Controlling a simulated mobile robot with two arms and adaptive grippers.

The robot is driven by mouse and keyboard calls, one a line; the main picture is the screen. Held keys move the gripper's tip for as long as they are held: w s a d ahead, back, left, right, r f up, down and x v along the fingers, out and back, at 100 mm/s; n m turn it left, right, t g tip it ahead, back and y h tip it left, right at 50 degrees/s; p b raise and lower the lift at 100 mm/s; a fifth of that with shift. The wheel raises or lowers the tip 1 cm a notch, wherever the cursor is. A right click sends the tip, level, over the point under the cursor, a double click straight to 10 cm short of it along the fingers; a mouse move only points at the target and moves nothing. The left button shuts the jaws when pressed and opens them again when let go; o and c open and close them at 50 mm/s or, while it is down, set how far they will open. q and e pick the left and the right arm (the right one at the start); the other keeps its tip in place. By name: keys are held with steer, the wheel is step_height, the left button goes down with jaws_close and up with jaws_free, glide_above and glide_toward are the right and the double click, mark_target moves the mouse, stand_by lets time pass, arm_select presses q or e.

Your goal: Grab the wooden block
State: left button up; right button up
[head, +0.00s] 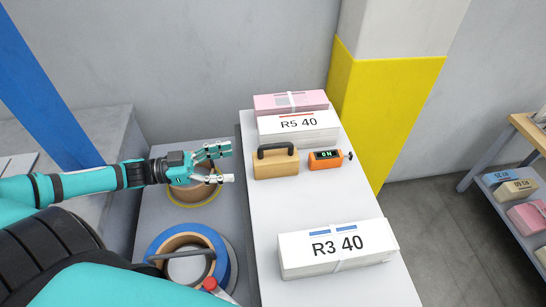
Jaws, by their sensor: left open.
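The wooden block (277,165) is tan with a dark handle on top. It rests on the white tabletop (290,205), in front of the R5 40 bundle and left of an orange device. My left gripper (228,164) is open and empty, left of the block and apart from it, with its fingers pointing right toward the table. It appears over a tape roll on the lower grey surface. My right gripper is not in view.
The R5 40 bundle (299,127) and a pink bundle (291,103) lie behind the block. The orange device (325,161) sits close on its right. The R3 40 bundle (337,248) lies nearer. Tape rolls (227,262) lie left of the table. A yellow-painted pillar (385,110) stands behind.

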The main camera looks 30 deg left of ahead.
mark_target(271, 160)
arm_select(q)
steer(key=x, duration=0.5)
steer(key=shift+d+r, duration=0.15)
steer(key=shift+d, duration=0.05)
steer(key=shift+f+p+x, duration=0.15)
steer(key=shift+x, duration=1.4)
steer(key=shift+f+p+x, duration=0.15)
steer(key=shift+x, duration=1.4)
steer(key=shift+s, duration=0.1)
jaws_close()
step_height(271, 160, up, 10)
steer(key=shift+r, duration=0.1)
